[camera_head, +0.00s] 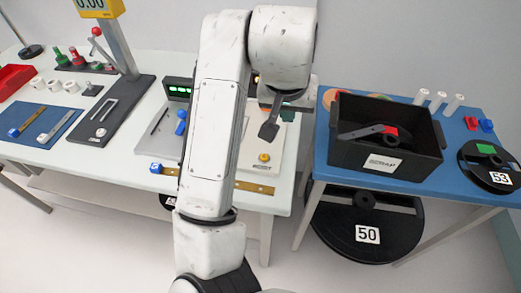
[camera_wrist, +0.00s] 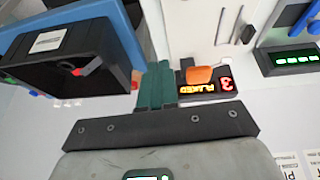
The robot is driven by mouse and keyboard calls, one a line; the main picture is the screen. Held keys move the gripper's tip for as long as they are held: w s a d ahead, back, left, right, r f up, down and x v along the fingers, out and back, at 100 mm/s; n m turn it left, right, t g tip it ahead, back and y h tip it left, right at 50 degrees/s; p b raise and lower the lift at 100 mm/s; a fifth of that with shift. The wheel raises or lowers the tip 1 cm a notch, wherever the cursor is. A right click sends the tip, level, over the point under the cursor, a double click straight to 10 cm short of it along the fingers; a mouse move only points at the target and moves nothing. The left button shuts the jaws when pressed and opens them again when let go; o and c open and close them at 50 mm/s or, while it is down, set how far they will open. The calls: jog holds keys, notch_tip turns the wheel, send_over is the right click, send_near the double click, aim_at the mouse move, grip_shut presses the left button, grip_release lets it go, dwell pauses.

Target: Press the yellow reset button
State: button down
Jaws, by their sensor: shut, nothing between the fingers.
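The yellow reset button (camera_head: 264,157) sits on a pale station plate at the front right of the white table. It is uncovered in the head view, and I cannot make it out in the wrist view. My gripper (camera_head: 288,116) is above and behind the button in the picture, apart from it, near the table's right edge. Its teal fingers (camera_wrist: 155,87) are shut with nothing between them. In the wrist view they are beside a dark display with lit red and yellow characters (camera_wrist: 206,88) and an orange piece (camera_wrist: 199,75). My arm hides part of the station.
A black scrap bin (camera_head: 375,171) stands on the blue table (camera_head: 322,140) at right, beside a gap between the tables. A brass strip (camera_head: 255,188) lies along the white table's front edge. A green-lit display (camera_head: 179,89) stands left of my arm.

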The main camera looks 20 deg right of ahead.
jog(key=g+y, duration=0.1)
send_over(265, 156)
jog(key=s+a, duration=0.2)
jog(key=s, duration=0.1)
jog(key=shift+a+r, duration=0.1)
jog(key=shift+r, duration=0.1)
jog(key=x, duration=1.2)
jog(key=shift+s+a+f+b, duration=0.2)
jog(key=shift+a+f+b, duration=0.15)
jog(key=shift+f+b, duration=0.05)
jog(key=shift+f, duration=0.65)
